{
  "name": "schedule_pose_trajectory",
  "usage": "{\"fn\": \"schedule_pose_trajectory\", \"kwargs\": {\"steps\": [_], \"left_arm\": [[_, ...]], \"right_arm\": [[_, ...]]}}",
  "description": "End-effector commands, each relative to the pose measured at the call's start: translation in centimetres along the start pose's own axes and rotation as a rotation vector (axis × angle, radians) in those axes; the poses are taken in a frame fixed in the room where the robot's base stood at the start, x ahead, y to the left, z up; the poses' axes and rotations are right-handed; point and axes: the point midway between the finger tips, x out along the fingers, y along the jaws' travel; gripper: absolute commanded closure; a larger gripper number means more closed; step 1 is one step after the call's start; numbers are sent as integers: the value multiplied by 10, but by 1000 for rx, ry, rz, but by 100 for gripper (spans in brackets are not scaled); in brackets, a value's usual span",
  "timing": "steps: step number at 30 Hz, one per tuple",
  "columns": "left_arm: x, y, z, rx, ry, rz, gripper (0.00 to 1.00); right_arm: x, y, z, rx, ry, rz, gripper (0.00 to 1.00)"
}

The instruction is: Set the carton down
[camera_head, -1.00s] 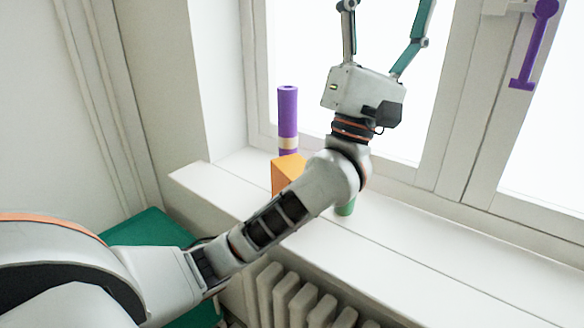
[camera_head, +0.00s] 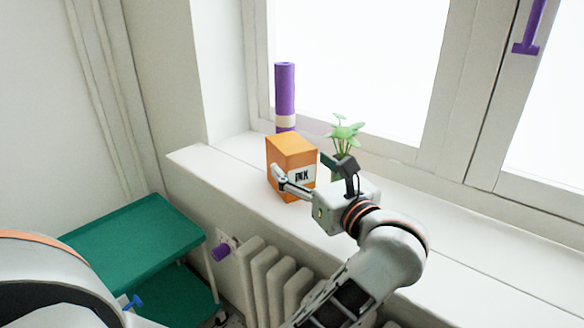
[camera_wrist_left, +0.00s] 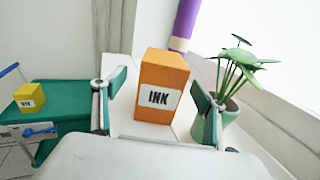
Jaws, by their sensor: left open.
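An orange carton (camera_head: 281,158) with a white INK label stands upright on the white windowsill (camera_head: 228,178). It also shows in the left wrist view (camera_wrist_left: 163,72), in the middle. My left gripper (camera_head: 307,172) is open at the carton. One finger is along its left side and the other is to its right, with the carton between them in the wrist view. I cannot tell whether either finger touches it. My right gripper is not in view.
A purple roll (camera_head: 285,90) stands behind the carton. A potted plant (camera_wrist_left: 229,110) is close to the right finger. A green trolley (camera_head: 135,240) stands below left, with a yellow INK box (camera_wrist_left: 29,97) on it. A radiator (camera_head: 270,280) is under the sill. The sill is clear farther right.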

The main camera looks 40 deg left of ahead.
Motion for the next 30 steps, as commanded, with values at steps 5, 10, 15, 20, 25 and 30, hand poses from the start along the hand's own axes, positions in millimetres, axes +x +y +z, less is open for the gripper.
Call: {"fn": "schedule_pose_trajectory", "kwargs": {"steps": [5, 10, 15, 20, 25, 30], "left_arm": [[19, 0, 3, -1, -5, 2, 28], [37, -3, 8, -2, -7, 3, 28], [62, -6, 11, 1, -8, 3, 28], [73, -7, 10, 0, -4, 0, 28], [74, -7, 10, -1, -3, 0, 28], [74, -7, 10, -1, -3, 0, 57]], "right_arm": [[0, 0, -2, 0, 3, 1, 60], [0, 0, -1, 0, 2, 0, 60], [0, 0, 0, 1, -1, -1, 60], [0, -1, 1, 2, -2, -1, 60], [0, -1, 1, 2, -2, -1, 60], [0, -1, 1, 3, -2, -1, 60]]}}
